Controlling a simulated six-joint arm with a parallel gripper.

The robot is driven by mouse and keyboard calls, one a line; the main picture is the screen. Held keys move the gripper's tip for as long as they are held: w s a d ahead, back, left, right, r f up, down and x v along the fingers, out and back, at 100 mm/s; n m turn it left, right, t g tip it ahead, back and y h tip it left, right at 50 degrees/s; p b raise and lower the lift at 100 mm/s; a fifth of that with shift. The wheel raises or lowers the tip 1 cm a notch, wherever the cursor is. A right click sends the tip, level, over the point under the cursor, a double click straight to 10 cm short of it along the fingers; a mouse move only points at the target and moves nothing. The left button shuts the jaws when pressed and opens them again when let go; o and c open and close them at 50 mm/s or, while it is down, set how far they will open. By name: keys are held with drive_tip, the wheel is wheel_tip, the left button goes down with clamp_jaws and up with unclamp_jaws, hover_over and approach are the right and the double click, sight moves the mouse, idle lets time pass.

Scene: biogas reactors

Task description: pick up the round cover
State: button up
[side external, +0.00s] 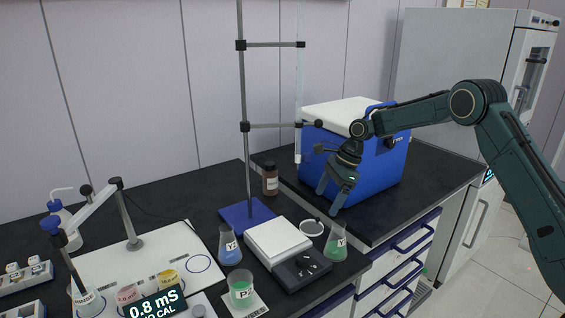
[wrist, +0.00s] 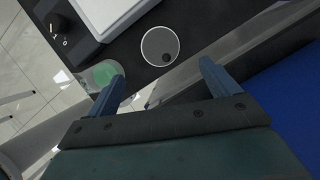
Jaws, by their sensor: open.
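The round cover (side external: 311,228) lies flat on the dark bench, between the white balance and the bench's front right part. In the wrist view it is a grey disc with a pale rim and a small dark spot (wrist: 160,46). My gripper (side external: 330,198) is open and empty, pointing down above the bench, a little up and right of the cover in the side view. In the wrist view the two blue fingers (wrist: 161,72) are spread, and the cover shows beyond their tips, apart from them.
A flask of green liquid (side external: 336,243) stands close to the cover; it overlaps the left finger in the wrist view. A white balance (side external: 278,241) sits left of the cover. A blue cooler box (side external: 372,170) stands behind my gripper. A tall stand (side external: 246,130) rises behind the balance.

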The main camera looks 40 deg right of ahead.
sight(313, 226)
drive_tip(key=shift+x, duration=1.6)
drive_tip(key=shift+a+f, duration=0.1)
drive_tip(key=shift+x, duration=2.4)
drive_tip(key=shift+c, duration=0.5)
drive_tip(key=c, duration=1)
